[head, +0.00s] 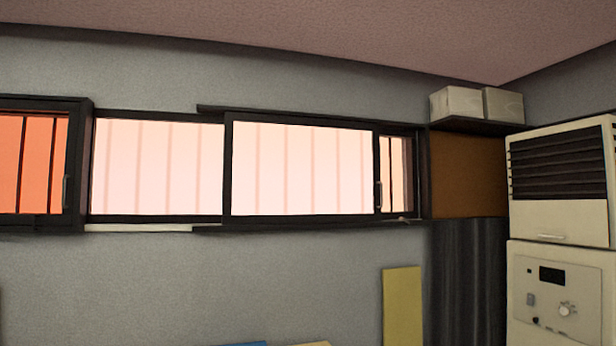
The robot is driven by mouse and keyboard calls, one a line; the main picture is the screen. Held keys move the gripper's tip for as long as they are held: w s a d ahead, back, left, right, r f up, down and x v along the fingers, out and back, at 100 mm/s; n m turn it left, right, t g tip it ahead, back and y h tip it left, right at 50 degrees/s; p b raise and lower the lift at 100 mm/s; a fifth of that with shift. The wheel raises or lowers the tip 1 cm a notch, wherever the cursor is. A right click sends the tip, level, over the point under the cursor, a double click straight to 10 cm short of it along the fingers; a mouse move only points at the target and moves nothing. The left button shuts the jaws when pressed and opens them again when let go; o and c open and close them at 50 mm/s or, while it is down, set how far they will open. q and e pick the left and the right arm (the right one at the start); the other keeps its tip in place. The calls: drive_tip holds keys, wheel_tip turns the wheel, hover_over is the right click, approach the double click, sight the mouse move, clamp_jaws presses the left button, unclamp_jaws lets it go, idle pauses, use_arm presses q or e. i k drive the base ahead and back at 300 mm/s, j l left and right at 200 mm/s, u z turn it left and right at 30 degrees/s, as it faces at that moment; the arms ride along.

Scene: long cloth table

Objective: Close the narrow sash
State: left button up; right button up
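A long dark-framed window runs along the grey wall. A large pale sash (300,168) fills its right-centre part, with a small handle (379,195) on its right edge. Right of it is a narrow strip (397,175) with dark bars showing clearly. Another pale pane (158,168) lies left of the large sash. At the far left, a dark-framed section (76,160) has orange panes with dark bars and an upright handle (65,193); the picture edge cuts it off. I cannot tell which part is the narrow sash. Neither gripper is in view.
A beige cabinet unit (562,222) with a dark grille stands at the right. Two pale boxes (456,104) (502,106) sit on a dark shelf over a brown panel (468,175). A yellow board (402,305) stands against the wall below the window.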

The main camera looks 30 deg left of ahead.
sight(277, 169)
drive_tip(key=i+j, duration=0.15)
drive_tip(key=i, duration=0.25)
drive_tip(key=i+j, duration=0.15)
drive_tip(key=i, duration=0.2)
drive_tip(key=i+j+u, duration=0.1)
drive_tip(key=i, duration=0.3)
